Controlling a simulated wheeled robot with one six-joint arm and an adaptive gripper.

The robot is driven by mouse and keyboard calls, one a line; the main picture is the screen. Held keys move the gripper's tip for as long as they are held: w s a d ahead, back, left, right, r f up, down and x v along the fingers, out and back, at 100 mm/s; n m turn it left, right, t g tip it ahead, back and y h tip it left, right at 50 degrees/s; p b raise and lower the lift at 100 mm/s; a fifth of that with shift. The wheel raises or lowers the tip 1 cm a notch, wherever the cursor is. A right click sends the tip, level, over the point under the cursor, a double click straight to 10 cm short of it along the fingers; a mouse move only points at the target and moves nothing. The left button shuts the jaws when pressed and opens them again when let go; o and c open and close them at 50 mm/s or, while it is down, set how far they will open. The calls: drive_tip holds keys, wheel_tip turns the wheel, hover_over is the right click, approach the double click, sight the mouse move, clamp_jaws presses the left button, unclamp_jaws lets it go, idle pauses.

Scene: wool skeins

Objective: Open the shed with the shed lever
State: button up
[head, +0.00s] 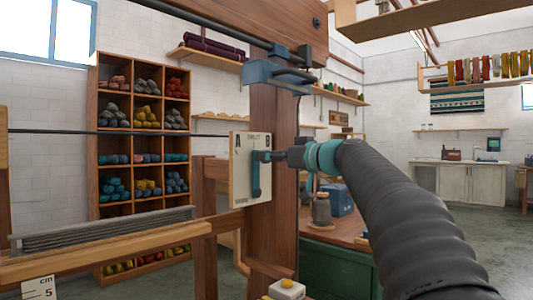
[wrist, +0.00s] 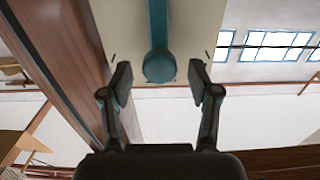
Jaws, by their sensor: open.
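The shed lever (head: 256,181) is a blue bar standing upright on a cream plate (head: 241,190) fixed to the wooden loom post. The plate has dark lettering along its top. My gripper (head: 265,156) reaches in from the right at the upper part of the lever. In the wrist view, the lever (wrist: 158,25) runs down to a round blue end (wrist: 159,67). My open gripper (wrist: 160,84) has one finger on each side of that end, with a visible gap on both sides. Nothing is held. The fingers partly hide the lever's top in the head view.
The loom's wooden post (head: 272,110) stands right behind the plate, with blue metal fittings (head: 275,75) above. A wooden beam (head: 110,255) runs left. A bench with a spool (head: 321,209) and blue box (head: 341,198) stands behind my arm. Yarn shelves (head: 145,125) stand behind.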

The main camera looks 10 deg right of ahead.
drive_tip(key=shift+x, duration=1)
